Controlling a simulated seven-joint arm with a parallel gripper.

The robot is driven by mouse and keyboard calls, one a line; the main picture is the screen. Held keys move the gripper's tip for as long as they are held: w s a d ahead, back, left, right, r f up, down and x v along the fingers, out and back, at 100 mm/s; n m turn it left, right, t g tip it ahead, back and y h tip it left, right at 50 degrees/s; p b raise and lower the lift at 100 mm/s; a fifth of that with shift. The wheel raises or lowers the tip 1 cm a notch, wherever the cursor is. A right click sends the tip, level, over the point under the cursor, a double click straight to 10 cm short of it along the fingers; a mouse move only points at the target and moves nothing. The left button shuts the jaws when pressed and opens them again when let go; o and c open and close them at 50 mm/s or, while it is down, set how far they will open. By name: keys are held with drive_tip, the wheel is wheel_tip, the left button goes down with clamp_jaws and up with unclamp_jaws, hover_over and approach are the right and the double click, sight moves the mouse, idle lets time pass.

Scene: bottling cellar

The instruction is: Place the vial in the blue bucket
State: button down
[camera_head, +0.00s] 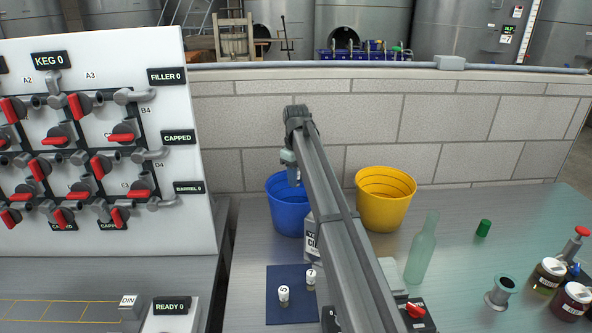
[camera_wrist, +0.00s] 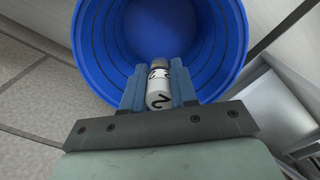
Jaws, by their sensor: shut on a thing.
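In the wrist view a small white vial (camera_wrist: 158,97) with a dark "2"-like mark and a grey cap sits between the two blue fingers of my gripper (camera_wrist: 159,80), which is shut on it. The blue bucket (camera_wrist: 95,60) opens right beyond the fingers, and the vial's capped end points into its mouth. In the head view my gripper (camera_head: 293,178) is at the mouth of the blue bucket (camera_head: 285,210), partly hidden by my arm. I cannot make out the vial there.
Two other white vials, marked 5 (camera_head: 284,294) and 7 (camera_head: 311,278), stand on a dark blue mat (camera_head: 275,312). A yellow bucket (camera_head: 385,198) stands right of the blue one. A green bottle (camera_head: 421,250) and dark jars (camera_head: 547,275) are farther right. A valve panel (camera_head: 150,60) stands left.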

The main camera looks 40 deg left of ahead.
drive_tip(key=shift+f, duration=0.85)
drive_tip(key=c, duration=0.8)
unclamp_jaws()
drive_tip(key=shift+r, duration=3.55)
